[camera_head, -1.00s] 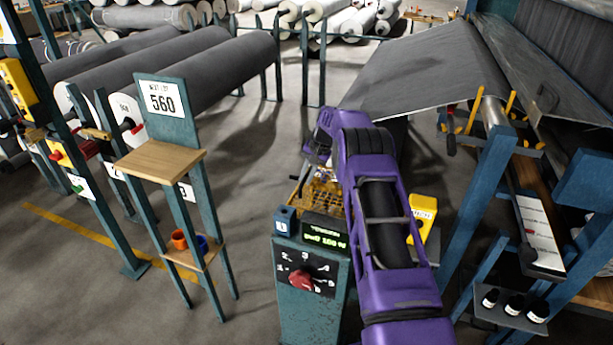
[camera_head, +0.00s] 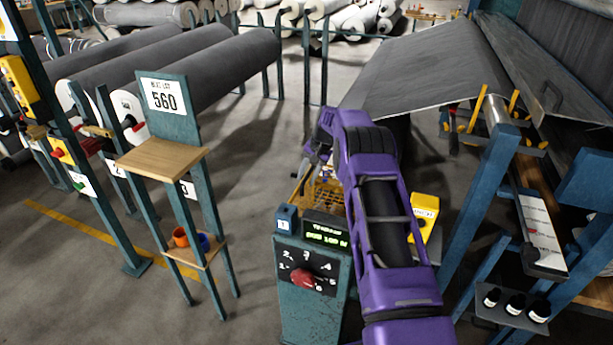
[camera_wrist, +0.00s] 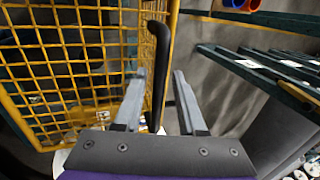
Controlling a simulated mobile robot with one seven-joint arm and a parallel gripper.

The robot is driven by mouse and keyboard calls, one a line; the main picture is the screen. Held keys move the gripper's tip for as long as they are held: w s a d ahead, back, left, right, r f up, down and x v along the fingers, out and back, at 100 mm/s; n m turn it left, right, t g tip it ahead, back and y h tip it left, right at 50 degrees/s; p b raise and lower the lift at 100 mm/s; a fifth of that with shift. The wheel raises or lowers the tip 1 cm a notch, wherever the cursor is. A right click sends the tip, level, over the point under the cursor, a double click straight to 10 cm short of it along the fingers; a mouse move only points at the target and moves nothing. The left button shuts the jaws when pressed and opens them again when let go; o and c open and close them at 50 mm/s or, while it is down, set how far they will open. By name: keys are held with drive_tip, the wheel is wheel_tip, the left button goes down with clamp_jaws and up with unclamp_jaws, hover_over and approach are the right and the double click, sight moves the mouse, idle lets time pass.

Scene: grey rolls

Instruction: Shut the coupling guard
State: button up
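The coupling guard (camera_head: 328,197) is a yellow mesh cage behind the console, partly hidden by my arm in the head view. In the wrist view its yellow mesh panel (camera_wrist: 62,73) fills the left side, with a black bar handle (camera_wrist: 159,75) along the panel's right edge. My gripper (camera_wrist: 160,72) is open, with its two grey fingers on either side of the handle. A gap shows between the handle and the right finger. Whether the left finger touches the handle I cannot tell. In the head view the fingers are hardly visible.
A teal console (camera_head: 312,285) with a red knob stands in front of the guard. A yellow box (camera_head: 425,215) is right of my arm. A wooden-topped stand (camera_head: 162,160) is at left. Blue machine posts (camera_head: 480,200) rise at right. Open floor lies between stand and console.

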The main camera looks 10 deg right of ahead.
sight(323, 188)
drive_tip(key=shift+d, duration=0.2)
drive_tip(key=p+v, duration=0.1)
drive_tip(key=v, duration=1.6)
drive_tip(key=shift+r, duration=0.2)
drive_tip(key=shift+a, duration=0.2)
